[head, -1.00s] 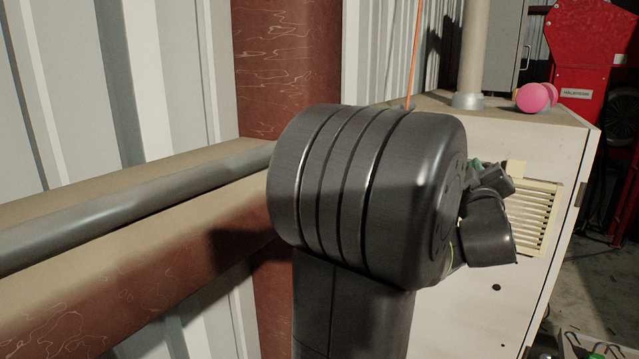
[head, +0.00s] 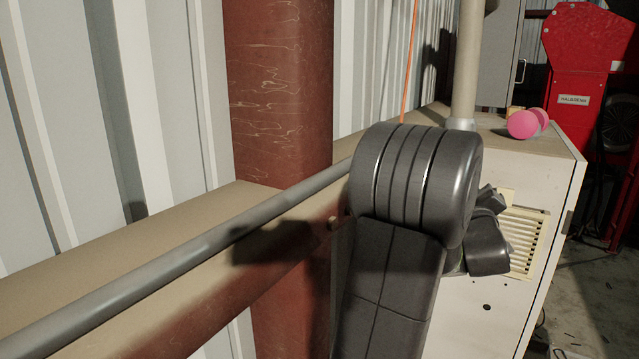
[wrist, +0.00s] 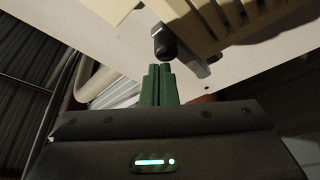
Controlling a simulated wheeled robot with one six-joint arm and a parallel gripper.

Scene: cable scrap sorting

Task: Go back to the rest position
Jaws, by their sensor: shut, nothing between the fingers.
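My gripper (wrist: 158,72) shows in the wrist view as two green fingers side by side, shut with nothing between them. A dark rounded knob (wrist: 165,42) shows just beyond the fingertips; I cannot tell whether they touch. In the head view my dark arm rises in the middle and hides the gripper itself.
A white cabinet (head: 465,318) with a cream louvred vent (head: 525,240) stands close behind my arm. A pink object (head: 522,124) lies on its top. A grey pipe (head: 215,240) runs along a beam at left. A red machine (head: 585,50) stands at back right.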

